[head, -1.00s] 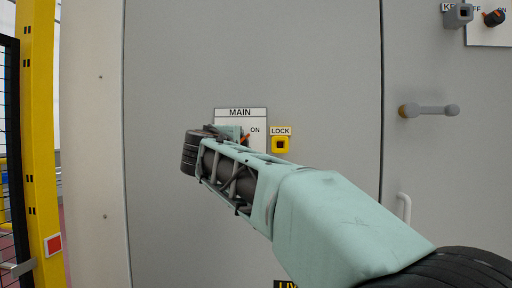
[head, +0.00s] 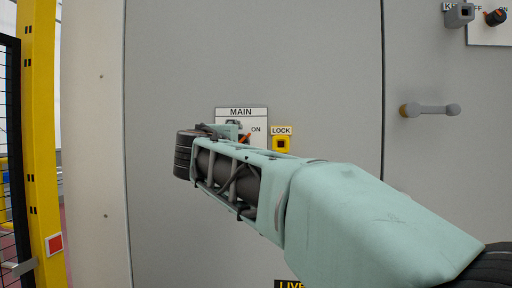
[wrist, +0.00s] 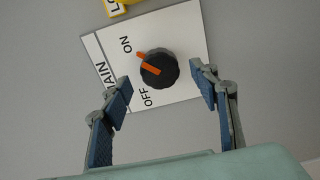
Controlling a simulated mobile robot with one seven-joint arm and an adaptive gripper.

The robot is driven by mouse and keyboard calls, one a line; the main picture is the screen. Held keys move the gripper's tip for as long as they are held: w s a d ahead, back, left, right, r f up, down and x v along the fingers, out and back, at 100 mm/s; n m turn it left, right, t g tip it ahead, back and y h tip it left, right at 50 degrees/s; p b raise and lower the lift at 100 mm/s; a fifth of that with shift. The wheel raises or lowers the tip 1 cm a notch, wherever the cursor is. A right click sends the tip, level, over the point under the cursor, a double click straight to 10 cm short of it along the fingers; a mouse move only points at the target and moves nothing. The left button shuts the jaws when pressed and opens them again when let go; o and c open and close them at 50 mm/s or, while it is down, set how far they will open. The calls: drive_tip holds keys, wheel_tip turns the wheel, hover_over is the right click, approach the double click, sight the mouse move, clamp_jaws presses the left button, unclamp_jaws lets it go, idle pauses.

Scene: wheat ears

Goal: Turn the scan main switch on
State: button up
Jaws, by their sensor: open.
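The scan main switch is a round black knob (wrist: 160,70) with an orange pointer, on a white plate (wrist: 184,28) lettered MAIN, ON and OFF. The orange mark lies on the knob's left side in the wrist view, near the ON and OFF lettering; I cannot tell its exact setting. My gripper (wrist: 161,81) is open and empty. Its two blue-padded fingers stand apart, one on each side of the knob, with no visible contact. In the head view the plate (head: 260,114) shows behind my arm, which hides most of the knob and my gripper.
A yellow LOCK fitting (head: 282,144) sits just right of the plate. A grey door handle (head: 430,110) and another switch panel (head: 490,32) are farther right. A yellow post (head: 40,130) stands at the left. The grey cabinet face around the plate is mostly bare.

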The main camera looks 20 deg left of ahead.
drive_tip(key=v, duration=0.9)
